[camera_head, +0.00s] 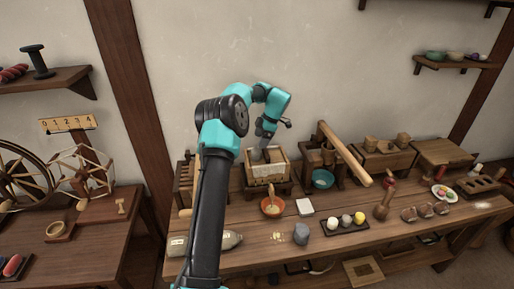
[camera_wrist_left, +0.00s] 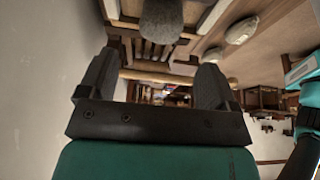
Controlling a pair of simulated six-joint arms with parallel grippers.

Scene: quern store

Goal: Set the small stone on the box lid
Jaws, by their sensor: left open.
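My left gripper (camera_head: 266,132) is above a wooden box with an open top (camera_head: 266,180), fingers pointing down. In the left wrist view the gripper (camera_wrist_left: 158,64) is open, with nothing between its fingers. A rough grey stone (camera_wrist_left: 161,20) shows beyond the fingertips, apart from them. A grey shape, likely this stone, shows in the box (camera_head: 257,155) just below the gripper. Another grey stone (camera_head: 302,230) stands on the bench. A closed, flat-topped wooden box (camera_head: 443,152) is at the back right; I cannot tell which lid the task names. My right gripper is not in view.
A long wooden handle (camera_head: 345,153) slants up right of the open box, by a teal bowl (camera_head: 322,179). A box with wooden blocks on top (camera_head: 385,160) stands further right. An orange bowl (camera_head: 271,207) and a black tray of round pieces (camera_head: 345,227) are in front.

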